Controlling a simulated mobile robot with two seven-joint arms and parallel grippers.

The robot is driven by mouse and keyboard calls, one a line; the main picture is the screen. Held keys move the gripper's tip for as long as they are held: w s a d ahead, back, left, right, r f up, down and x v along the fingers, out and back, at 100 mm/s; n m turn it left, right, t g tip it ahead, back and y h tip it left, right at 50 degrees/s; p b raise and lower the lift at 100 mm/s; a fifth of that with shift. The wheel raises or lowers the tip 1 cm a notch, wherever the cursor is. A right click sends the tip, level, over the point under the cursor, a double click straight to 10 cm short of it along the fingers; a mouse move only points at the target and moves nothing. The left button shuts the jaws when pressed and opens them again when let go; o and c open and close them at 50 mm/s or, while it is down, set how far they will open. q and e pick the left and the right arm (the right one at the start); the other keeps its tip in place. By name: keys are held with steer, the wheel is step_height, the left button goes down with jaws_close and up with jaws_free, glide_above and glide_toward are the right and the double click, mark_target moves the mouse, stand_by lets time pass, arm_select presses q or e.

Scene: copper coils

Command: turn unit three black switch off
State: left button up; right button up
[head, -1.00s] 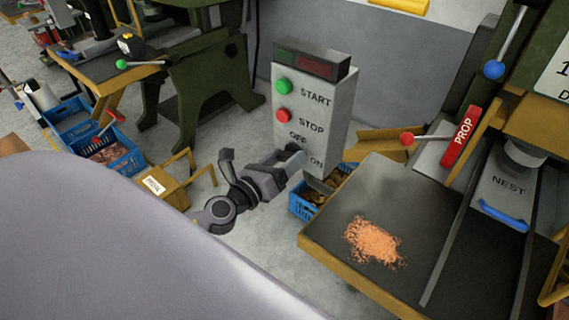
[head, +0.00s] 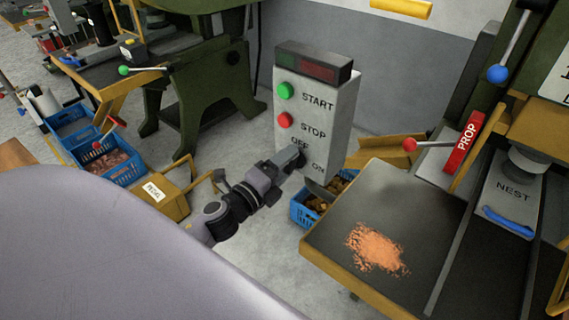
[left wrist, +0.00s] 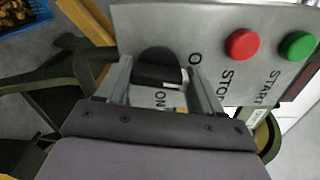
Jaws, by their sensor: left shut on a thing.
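A grey control box (head: 346,120) stands at the middle, with a green START button (head: 286,91), a red STOP button (head: 285,121) and OFF and ON labels below. My left gripper (head: 296,157) reaches the lower front of the box and hides much of the switch in the head view. In the left wrist view, the black switch (left wrist: 158,68) sits between the two fingers of the gripper (left wrist: 160,85), which is shut on it. My right gripper is out of view.
A dark table (head: 400,197) with copper bits (head: 376,249) stands right of the box. A blue crate (head: 304,212) is under its near left side. A press with a red PROP bar (head: 461,144) is at the right.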

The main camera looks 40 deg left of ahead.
arm_select(q)
steer(key=shift+n, duration=1.1)
steer(key=o, duration=1)
steer(key=shift+o, duration=0.2)
steer(key=shift+s, duration=0.15)
steer(key=s, duration=0.7)
steer(key=shift+a, duration=0.3)
